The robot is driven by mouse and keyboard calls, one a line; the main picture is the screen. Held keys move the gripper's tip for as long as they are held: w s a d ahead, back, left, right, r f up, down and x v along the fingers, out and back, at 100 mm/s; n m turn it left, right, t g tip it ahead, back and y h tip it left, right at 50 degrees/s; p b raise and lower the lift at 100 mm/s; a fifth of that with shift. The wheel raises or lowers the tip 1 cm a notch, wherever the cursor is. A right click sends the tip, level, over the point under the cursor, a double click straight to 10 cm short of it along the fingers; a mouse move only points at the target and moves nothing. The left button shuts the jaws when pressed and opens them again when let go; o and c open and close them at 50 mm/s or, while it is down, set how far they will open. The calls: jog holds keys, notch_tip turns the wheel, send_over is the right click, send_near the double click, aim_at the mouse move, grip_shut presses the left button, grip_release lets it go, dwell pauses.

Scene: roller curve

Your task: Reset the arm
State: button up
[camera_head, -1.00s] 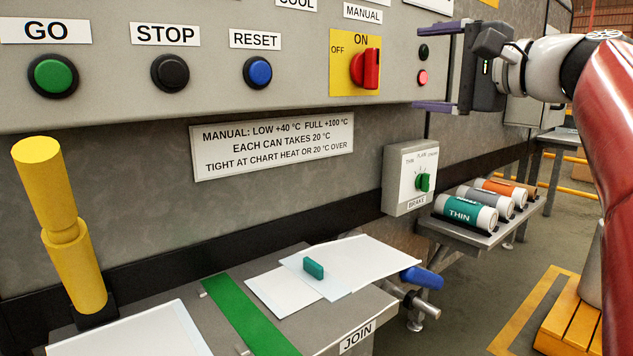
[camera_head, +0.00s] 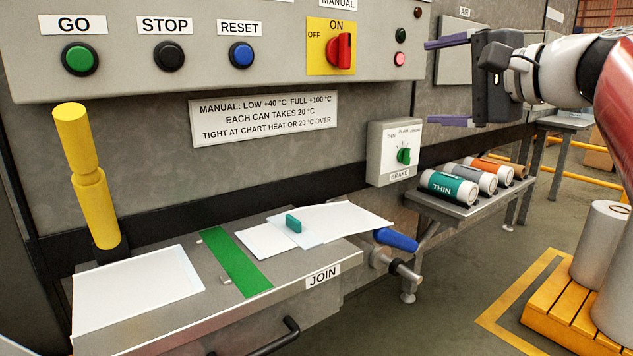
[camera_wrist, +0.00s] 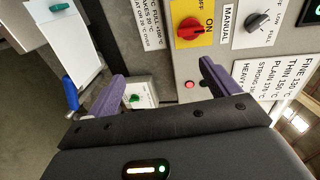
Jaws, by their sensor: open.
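My gripper (camera_head: 447,81) is at the upper right in the head view, in front of the machine panel. Its two purple fingers are wide apart with nothing between them, and they point left. In the wrist view my gripper (camera_wrist: 163,85) is also open and empty, with the panel and a small brake box beyond it. My arm reaches in from the right edge of the head view.
The control panel (camera_head: 200,90) has GO, STOP and RESET buttons and a red switch (camera_head: 341,50) at ON. Below are the brake box (camera_head: 388,165), a shelf (camera_head: 425,205) with several cans, and a bench (camera_head: 190,310) with white sheets. A yellow pallet (camera_head: 545,315) stands lower right.

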jog(key=s+a+f+n+g+h, duration=0.1)
jog(key=s+f+n+g+h, duration=0.1)
jog(key=s+f, duration=0.5)
jog(key=s+a+f+n+g+h, duration=0.1)
jog(key=s+f+n+g+h, duration=0.2)
jog(key=f, duration=1.6)
jog(key=s+a+f+n+g+h, duration=0.1)
jog(key=s+f+n+h, duration=0.3)
jog(key=s+f, duration=0.7)
notch_tip(320, 180, down, 3)
jog(key=shift+s+f+n+g, duration=0.1)
jog(key=shift+s+n+g, duration=0.2)
jog(key=shift+n+g, duration=0.55)
jog(key=shift+a, duration=0.1)
jog(key=shift+c, duration=0.2)
